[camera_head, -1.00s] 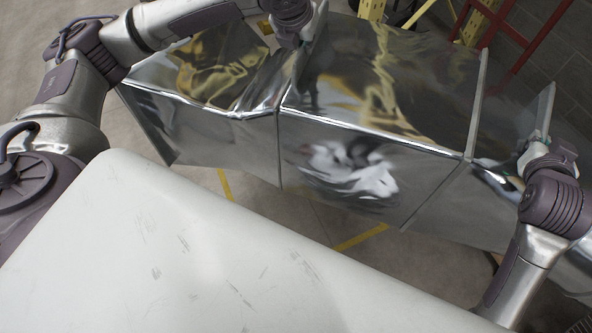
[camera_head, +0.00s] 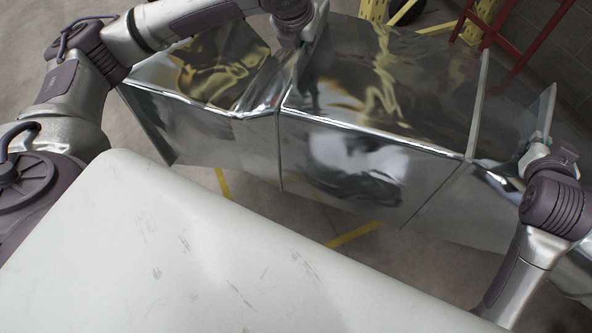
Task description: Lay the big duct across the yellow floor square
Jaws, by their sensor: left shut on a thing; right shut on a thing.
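The big duct (camera_head: 345,170) is shiny sheet metal in joined sections and spans the head view from left to right. My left gripper (camera_head: 303,42) is shut on a raised seam flange near its top left. My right gripper (camera_head: 540,145) is shut on the flange at the right. Yellow floor lines (camera_head: 353,235) of the square show below the duct's near side; another piece (camera_head: 222,184) shows further left. The duct hides most of the square. Whether the duct touches the floor cannot be told.
My own white body fills the lower foreground. A red metal frame (camera_head: 510,45) and yellow posts (camera_head: 374,9) stand at the back, near a grey block wall (camera_head: 570,50). Bare concrete floor (camera_head: 45,20) lies open at the far left.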

